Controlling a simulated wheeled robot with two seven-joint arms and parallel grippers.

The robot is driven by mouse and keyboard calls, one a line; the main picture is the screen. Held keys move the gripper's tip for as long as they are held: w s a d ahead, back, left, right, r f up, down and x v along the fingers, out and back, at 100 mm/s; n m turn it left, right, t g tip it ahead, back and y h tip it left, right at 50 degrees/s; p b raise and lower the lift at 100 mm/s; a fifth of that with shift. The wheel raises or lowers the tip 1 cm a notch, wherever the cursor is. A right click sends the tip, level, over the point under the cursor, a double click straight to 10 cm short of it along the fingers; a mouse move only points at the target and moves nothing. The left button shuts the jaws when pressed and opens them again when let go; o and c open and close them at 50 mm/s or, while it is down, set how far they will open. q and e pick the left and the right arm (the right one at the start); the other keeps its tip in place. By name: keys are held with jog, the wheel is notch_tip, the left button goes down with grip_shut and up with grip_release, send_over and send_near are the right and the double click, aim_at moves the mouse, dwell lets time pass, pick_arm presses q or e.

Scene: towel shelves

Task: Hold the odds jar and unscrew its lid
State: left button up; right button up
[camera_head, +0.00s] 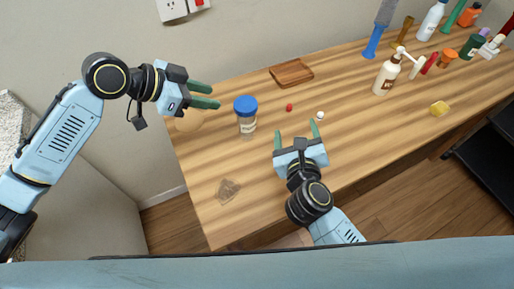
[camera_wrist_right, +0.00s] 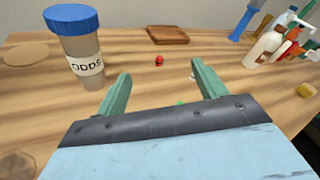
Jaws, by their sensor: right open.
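The odds jar (camera_head: 246,122) stands upright on the wooden table, with its blue lid (camera_head: 245,103) on top. In the right wrist view the jar (camera_wrist_right: 84,66) shows its "ODDS" label and its blue lid (camera_wrist_right: 71,18) at the upper left. My left gripper (camera_head: 211,96) is to the left of the jar, near lid height, with its green fingers apart and nothing between them. My right gripper (camera_head: 296,132) is to the right of the jar and nearer to me, open and empty. Its fingers (camera_wrist_right: 158,92) point across the table, with the jar outside them.
A small red piece (camera_head: 289,107) and a white piece (camera_head: 320,115) lie right of the jar. A wooden tray (camera_head: 292,73) lies behind. A round disc (camera_head: 189,121) is at the left edge. Bottles, including a white pump bottle (camera_head: 386,77), stand far right. The front left is mostly clear.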

aim_at(248, 129)
jog(key=s+a+m+g+y, duration=0.2)
jog(key=s+a+y, duration=0.15)
jog(key=a, duration=0.65)
jog(key=x, duration=1.2)
jog(key=shift+w+d+f, duration=0.1)
jog(key=shift+d+f, duration=0.15)
jog(key=shift+f, duration=0.1)
